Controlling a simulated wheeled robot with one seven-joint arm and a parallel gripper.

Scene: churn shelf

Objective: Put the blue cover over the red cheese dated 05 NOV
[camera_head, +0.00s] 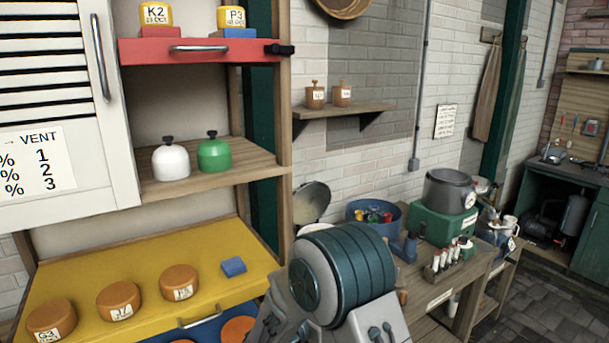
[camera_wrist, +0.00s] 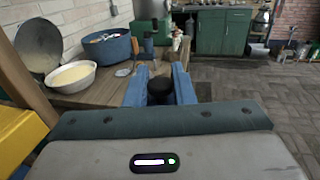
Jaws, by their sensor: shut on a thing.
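My gripper (camera_wrist: 160,80) shows in the wrist view, its two blue fingers shut on a dark round knob (camera_wrist: 160,92). What hangs below the knob is hidden, so I cannot confirm that it is the blue cover. My arm hides the gripper in the head view. Several orange-brown cheeses, among them one near the middle (camera_head: 180,282), lie on the yellow shelf tray at the lower left. Their dates are too small to read. Orange rounds (camera_head: 238,329) show partly in a blue drawer (camera_head: 207,330) below. I cannot pick out the red cheese dated 05 NOV.
A white cover (camera_head: 171,162) and a green cover (camera_head: 214,154) stand on the wooden shelf. Above is a red drawer (camera_head: 140,52) with yellow cheeses. A small blue block (camera_head: 233,266) lies on the yellow tray (camera_head: 95,265). A cluttered bench (camera_head: 425,280) stands right; open floor lies beyond.

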